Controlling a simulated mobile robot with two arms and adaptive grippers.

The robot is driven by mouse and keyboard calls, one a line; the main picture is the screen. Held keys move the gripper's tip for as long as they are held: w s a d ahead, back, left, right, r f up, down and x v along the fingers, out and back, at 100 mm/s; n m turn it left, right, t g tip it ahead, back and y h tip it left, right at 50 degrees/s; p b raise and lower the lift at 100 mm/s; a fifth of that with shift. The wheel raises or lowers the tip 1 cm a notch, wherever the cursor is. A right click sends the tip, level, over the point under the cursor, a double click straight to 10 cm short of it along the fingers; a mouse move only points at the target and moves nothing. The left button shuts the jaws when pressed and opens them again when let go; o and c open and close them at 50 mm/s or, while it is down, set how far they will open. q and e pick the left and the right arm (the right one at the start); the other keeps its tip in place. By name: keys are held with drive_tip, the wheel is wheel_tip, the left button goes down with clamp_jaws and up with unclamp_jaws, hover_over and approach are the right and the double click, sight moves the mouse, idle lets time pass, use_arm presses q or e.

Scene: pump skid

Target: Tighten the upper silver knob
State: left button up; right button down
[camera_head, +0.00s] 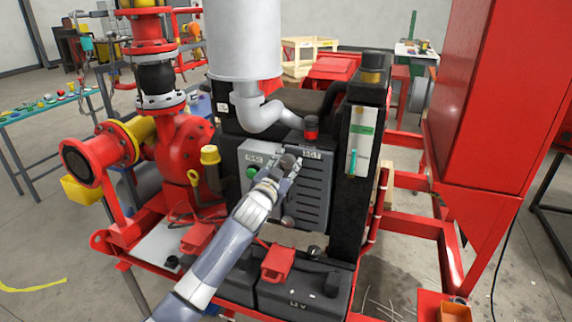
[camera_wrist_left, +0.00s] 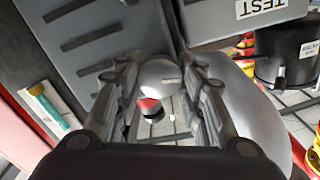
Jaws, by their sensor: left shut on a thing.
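The upper silver knob (camera_head: 288,160) sits on the upper part of the grey panel (camera_head: 312,195) on the black pump unit. In the head view it looks dark and is partly covered by my fingers. My left gripper (camera_head: 284,172) reaches it from the front and below. In the left wrist view the round silver knob (camera_wrist_left: 160,73) sits between the two fingers of my left gripper (camera_wrist_left: 163,88), which are shut on it. A second, lower knob (camera_head: 288,222) is on the same panel, below my gripper. My right gripper is not in view.
A green button (camera_head: 251,173) is left of the gripper. A 12 V battery (camera_head: 305,290) stands below. A tall red cabinet (camera_head: 495,100) blocks the right side.

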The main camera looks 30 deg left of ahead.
use_arm(q)
drive_tip(key=n+p, duration=0.1)
drive_tip(key=n, duration=0.3)
drive_tip(key=shift+r+n, duration=0.1)
drive_tip(key=shift+n, duration=0.2)
drive_tip(key=n+p, duration=0.1)
drive_tip(key=n, duration=0.3)
drive_tip(key=shift+n+p, duration=0.3)
drive_tip(key=n+p, duration=0.2)
drive_tip(key=n, duration=0.3)
drive_tip(key=n+p, duration=0.1)
drive_tip(key=n, duration=0.3)
drive_tip(key=shift+n, duration=0.3)
drive_tip(key=o, duration=1.1)
